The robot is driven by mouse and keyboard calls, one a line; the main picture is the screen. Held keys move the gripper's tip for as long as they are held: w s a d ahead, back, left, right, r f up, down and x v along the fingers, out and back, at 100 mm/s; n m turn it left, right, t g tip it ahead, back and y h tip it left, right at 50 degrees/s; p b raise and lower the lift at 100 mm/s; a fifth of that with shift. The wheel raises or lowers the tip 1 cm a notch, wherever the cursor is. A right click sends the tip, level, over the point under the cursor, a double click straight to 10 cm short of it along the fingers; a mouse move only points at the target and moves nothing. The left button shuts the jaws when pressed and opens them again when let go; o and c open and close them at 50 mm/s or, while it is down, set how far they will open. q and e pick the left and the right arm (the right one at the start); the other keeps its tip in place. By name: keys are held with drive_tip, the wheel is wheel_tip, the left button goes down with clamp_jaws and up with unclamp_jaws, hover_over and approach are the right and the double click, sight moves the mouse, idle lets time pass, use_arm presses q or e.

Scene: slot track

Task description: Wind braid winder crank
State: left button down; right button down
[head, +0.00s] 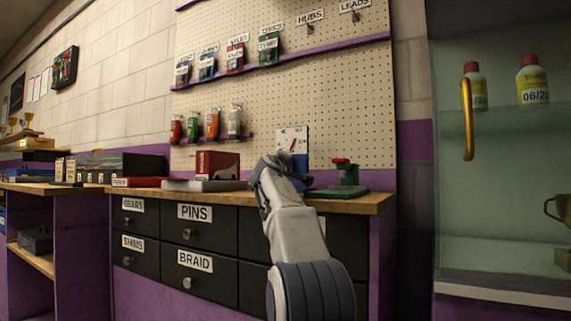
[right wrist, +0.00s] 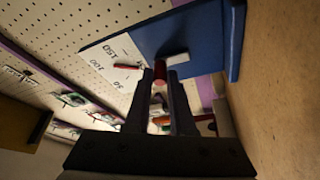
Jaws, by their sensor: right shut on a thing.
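The braid winder (head: 295,137) stands on the bench, a blue body with a white dial and a red pointer. In the right wrist view its blue body (right wrist: 205,42) fills the upper middle, with dial marks 50, 100 and 150. The crank's red knob (right wrist: 160,70) shows between my right fingertips, beside a pale crank arm (right wrist: 177,59). My right gripper (right wrist: 160,82) is shut on this knob. In the head view my right gripper (head: 285,172) is in front of the winder and hides its lower part. My left gripper is not in view.
A green stand with a red top (head: 346,176) is right of the winder. A red box (head: 217,164) and grey flat case (head: 205,185) lie left. The pegboard (head: 340,95) rises behind; a glass cabinet (head: 500,180) is far right.

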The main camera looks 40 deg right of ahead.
drive_tip(key=c, duration=1)
unclamp_jaws()
drive_tip(key=shift+d, duration=0.1)
drive_tip(key=shift+c, duration=0.2)
drive_tip(key=shift+s+a+f+b, duration=0.25)
drive_tip(key=shift+a+b, duration=0.1)
drive_tip(key=shift+b, duration=0.1)
drive_tip(key=b+v, duration=0.4)
drive_tip(key=v, duration=0.4)
drive_tip(key=shift+s+a+b, duration=0.15)
drive_tip(key=shift+a+b, duration=0.05)
drive_tip(key=shift+b, duration=0.1)
drive_tip(key=shift+s+a, duration=0.4)
